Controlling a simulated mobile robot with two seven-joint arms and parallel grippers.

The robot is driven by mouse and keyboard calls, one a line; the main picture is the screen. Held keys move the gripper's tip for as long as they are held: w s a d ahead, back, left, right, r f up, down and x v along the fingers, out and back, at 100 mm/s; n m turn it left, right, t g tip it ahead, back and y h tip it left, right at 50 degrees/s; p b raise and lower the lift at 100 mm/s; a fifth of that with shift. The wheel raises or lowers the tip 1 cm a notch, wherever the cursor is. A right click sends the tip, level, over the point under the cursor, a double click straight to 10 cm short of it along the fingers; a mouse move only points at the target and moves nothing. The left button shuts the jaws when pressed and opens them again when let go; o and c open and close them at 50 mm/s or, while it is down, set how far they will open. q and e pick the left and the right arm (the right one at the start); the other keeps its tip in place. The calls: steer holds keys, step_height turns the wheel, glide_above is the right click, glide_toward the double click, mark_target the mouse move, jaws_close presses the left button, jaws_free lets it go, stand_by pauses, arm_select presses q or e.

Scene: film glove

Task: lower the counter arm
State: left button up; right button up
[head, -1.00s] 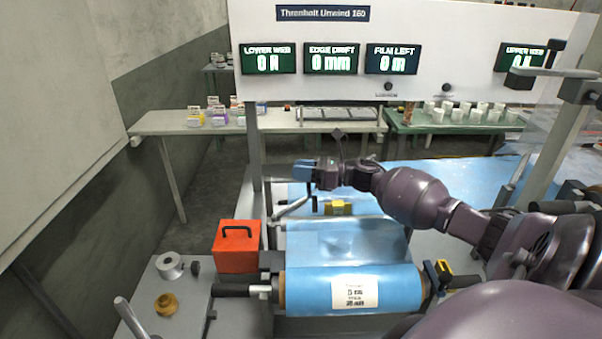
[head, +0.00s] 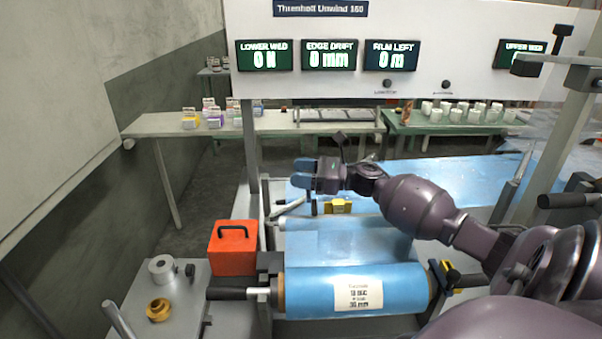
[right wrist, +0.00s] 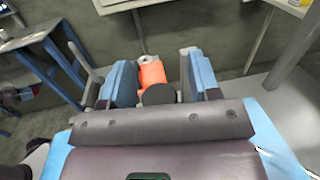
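My right gripper (head: 302,174) reaches in from the right over the blue film, with its blue fingers pointing left. In the right wrist view its two blue-padded fingers (right wrist: 160,82) stand apart, with a dark round knob (right wrist: 158,95) visible between them; I cannot tell if they touch it. A grey lever-like arm (head: 289,207) shows below and left of the gripper, at the left side of the machine. I cannot tell for certain that it is the counter arm. A small yellow block (head: 338,206) sits just below the gripper. My left gripper is not in view.
The blue film roll (head: 350,290) with a white label lies across the front. A red-orange box (head: 233,247) stands left of it, near a grey plate (head: 185,290) bearing a brass ring (head: 158,310). The display panel (head: 420,25) spans the back. A post (head: 550,150) rises at right.

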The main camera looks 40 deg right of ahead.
steer(key=b+v, duration=0.1)
steer(key=v, duration=0.9)
steer(key=shift+s+d, duration=0.2)
steer(key=shift+s, duration=0.1)
stand_by(0.4)
